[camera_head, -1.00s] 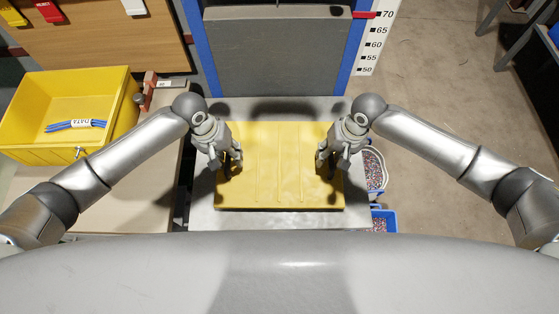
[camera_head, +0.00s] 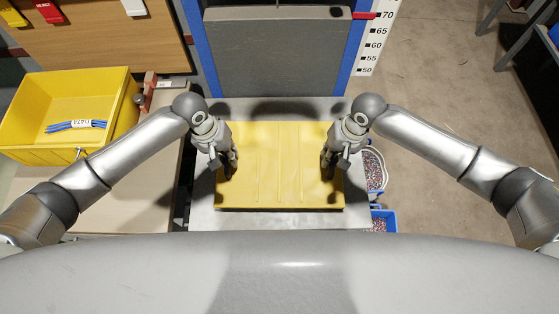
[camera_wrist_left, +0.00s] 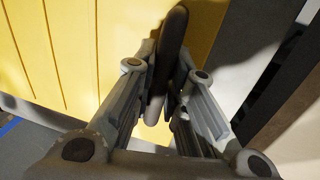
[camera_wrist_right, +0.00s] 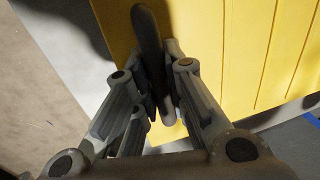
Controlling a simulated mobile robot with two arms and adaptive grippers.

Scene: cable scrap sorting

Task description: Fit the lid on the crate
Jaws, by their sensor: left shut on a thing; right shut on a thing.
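The yellow ribbed lid (camera_head: 280,165) lies flat on the grey bench in front of me, as a wide panel. The crate cannot be told apart from it; anything below the lid is hidden. My left gripper (camera_head: 230,168) is at the lid's left side, shut on a dark upright handle (camera_wrist_left: 173,35). My right gripper (camera_head: 331,166) is at the right side, shut on a matching dark handle (camera_wrist_right: 148,35). In both wrist views the fingers stand on either side of the handle, close above the yellow surface.
A yellow bin (camera_head: 30,100) with a tagged bundle of blue cables (camera_head: 76,126) stands on the wooden table at left. A grey panel in a blue frame (camera_head: 278,55) rises behind the lid. Blue and white containers of scrap (camera_head: 383,220) stand low at right.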

